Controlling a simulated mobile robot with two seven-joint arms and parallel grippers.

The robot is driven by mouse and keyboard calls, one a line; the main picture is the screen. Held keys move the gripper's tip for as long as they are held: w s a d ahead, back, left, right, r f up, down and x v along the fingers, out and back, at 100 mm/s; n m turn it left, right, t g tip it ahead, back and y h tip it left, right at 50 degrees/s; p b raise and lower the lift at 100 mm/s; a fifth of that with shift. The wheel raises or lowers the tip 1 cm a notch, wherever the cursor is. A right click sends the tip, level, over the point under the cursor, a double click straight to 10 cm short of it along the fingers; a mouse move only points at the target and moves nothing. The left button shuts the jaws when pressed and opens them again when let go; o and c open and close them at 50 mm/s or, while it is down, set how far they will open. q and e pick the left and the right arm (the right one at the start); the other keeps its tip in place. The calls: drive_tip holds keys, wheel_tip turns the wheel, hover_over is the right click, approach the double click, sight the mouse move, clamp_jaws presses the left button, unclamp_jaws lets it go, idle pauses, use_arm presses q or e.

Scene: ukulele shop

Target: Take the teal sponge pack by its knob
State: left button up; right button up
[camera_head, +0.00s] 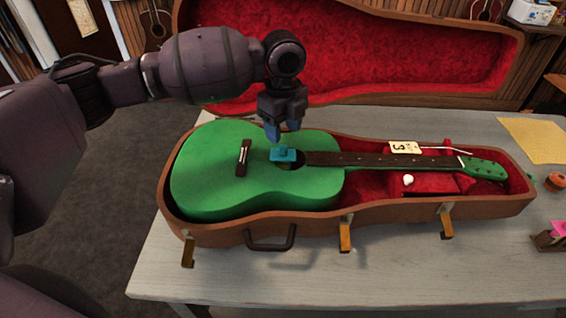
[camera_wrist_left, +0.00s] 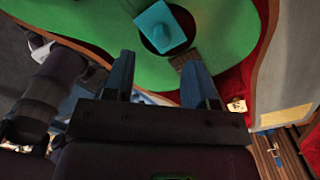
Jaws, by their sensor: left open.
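The teal sponge pack (camera_head: 283,155) lies on the green guitar (camera_head: 220,170), partly over the left side of its sound hole. A small knob stands up from its top. In the left wrist view the pack (camera_wrist_left: 160,28) is seen beyond the fingertips, over the dark sound hole. My left gripper (camera_head: 283,132) points down just above the pack, fingers apart and empty. In the wrist view its two blue fingers (camera_wrist_left: 160,75) are spread, with bare green guitar top between them.
The guitar lies in an open brown case (camera_head: 380,212) with red lining, its lid raised behind. A white tag (camera_head: 404,147) and a small pale round thing (camera_head: 407,180) lie near the neck. The grey table (camera_head: 400,270) is clear in front.

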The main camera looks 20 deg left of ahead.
sight(283, 146)
use_arm(q)
wheel_tip(283, 146, down, 4)
drive_tip(key=shift+w+f, duration=0.15)
drive_tip(key=shift+f, duration=0.1)
clamp_jaws()
